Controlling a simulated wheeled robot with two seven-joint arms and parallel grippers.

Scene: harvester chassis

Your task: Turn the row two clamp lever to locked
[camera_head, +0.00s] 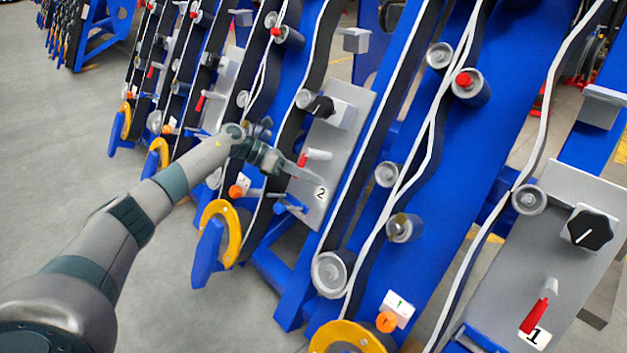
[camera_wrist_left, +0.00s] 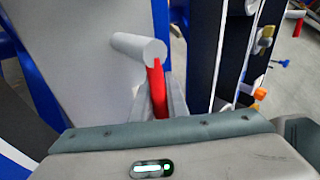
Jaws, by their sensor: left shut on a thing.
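The row two panel (camera_head: 340,105) is a grey plate marked with a 2. Its clamp lever (camera_head: 302,160) is a red handle on a pale round pivot (camera_head: 319,155). In the left wrist view the red lever (camera_wrist_left: 157,90) hangs down from the pivot (camera_wrist_left: 140,48) and runs between my fingers. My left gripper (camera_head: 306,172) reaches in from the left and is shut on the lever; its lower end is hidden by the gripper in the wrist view. My right gripper does not show.
A black knob (camera_head: 321,107) sits above the lever on the row two panel. The row one panel (camera_head: 490,290), at right, has its own red lever (camera_head: 536,315) and black knob (camera_head: 589,229). Blue frames with rollers and belts stand close around my arm. The floor (camera_head: 75,140) at left is clear.

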